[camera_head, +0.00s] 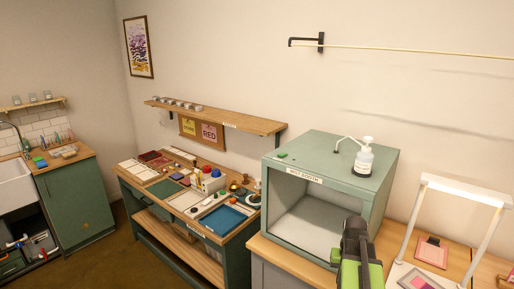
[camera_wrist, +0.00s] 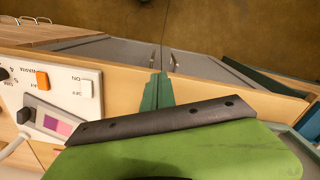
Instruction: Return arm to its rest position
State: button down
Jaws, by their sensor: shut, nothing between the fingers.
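My gripper (camera_head: 355,240) shows in the head view at the lower right, dark with a green body behind it. It stands in front of the right side of the dust booth (camera_head: 309,181), a green box with an open front. In the wrist view my gripper (camera_wrist: 155,121) fills the lower middle as a green body with a dark bar. It is shut and I see nothing held. It hangs over the wooden worktop edge (camera_wrist: 130,72), above grey cabinet doors.
A white control panel (camera_wrist: 60,85) with switches is at the left of the wrist view. In the head view a white frame (camera_head: 465,188) stands right of my gripper, and a pump bottle (camera_head: 364,160) stands on the booth. A crowded pigment table (camera_head: 124,181) is at left.

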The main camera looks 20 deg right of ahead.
jog(key=w+a+n, duration=0.2)
jog(key=a+n, duration=0.1)
jog(key=a, duration=1.2)
jog(key=w+a+f+n+b, duration=0.1)
jog(key=w+a+n, duration=0.1)
jog(key=a, duration=1.4)
jog(key=shift+w+f+n, duration=0.3)
jog(key=shift+w+n, duration=0.1)
jog(key=shift+n, duration=0.1)
jog(key=shift+d, duration=0.15)
